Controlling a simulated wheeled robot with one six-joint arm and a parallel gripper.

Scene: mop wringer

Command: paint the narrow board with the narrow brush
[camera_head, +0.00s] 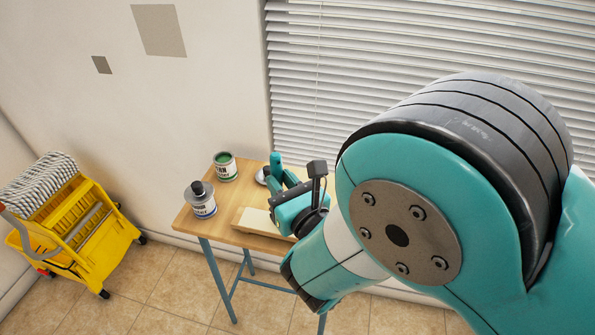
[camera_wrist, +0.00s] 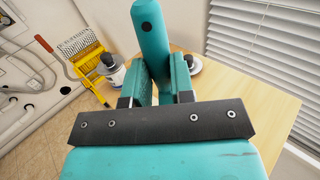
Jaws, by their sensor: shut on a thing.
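My gripper (camera_wrist: 162,88) is shut on a teal handle (camera_wrist: 150,40) with a dark hole near its end, which looks like a brush handle. The handle stands up from between the fingers. The bristles are hidden, and I cannot tell whether the brush is the narrow one. In the head view my gripper (camera_head: 287,190) is over the table, with the teal handle (camera_head: 276,164) rising beside it. A cream board (camera_head: 254,220) lies on the table at the gripper's left, its right end hidden. An open can of green paint (camera_head: 224,166) stands at the back left.
The wooden table (camera_head: 187,221) has blue legs. A can with a black cap (camera_head: 202,202) stands at its left. A pale round thing (camera_head: 261,176) is partly hidden behind my gripper. A yellow mop wringer (camera_head: 85,235) is on the floor at left. Window blinds (camera_head: 330,60) are behind.

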